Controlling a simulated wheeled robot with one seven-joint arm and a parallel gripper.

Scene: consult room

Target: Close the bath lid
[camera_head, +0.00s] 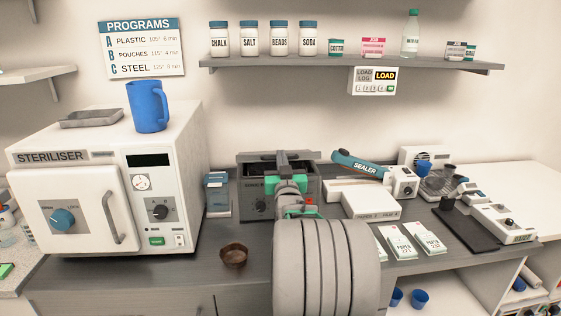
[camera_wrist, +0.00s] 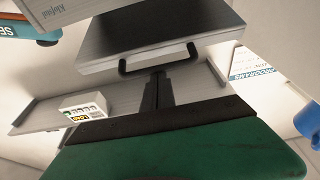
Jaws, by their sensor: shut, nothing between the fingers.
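The bath is a dark grey box (camera_head: 258,207) on the counter, in the middle of the head view behind my arm. Its lid (camera_wrist: 160,25) is a grey panel in the wrist view and appears raised; its exact angle is unclear. A dark bar handle (camera_wrist: 127,67) runs along the lid's edge. My gripper (camera_wrist: 158,76) is shut and empty, its fingertips close to the middle of that handle; I cannot tell whether they touch. In the head view my gripper (camera_head: 283,158) is over the bath, and my arm hides part of the bath's front.
The steriliser (camera_head: 80,205) with a blue mug (camera_head: 148,106) on top stands to the left. The sealer (camera_head: 360,166) and pouch boxes (camera_head: 370,202) are close on the right. A wall shelf (camera_head: 350,64) hangs above.

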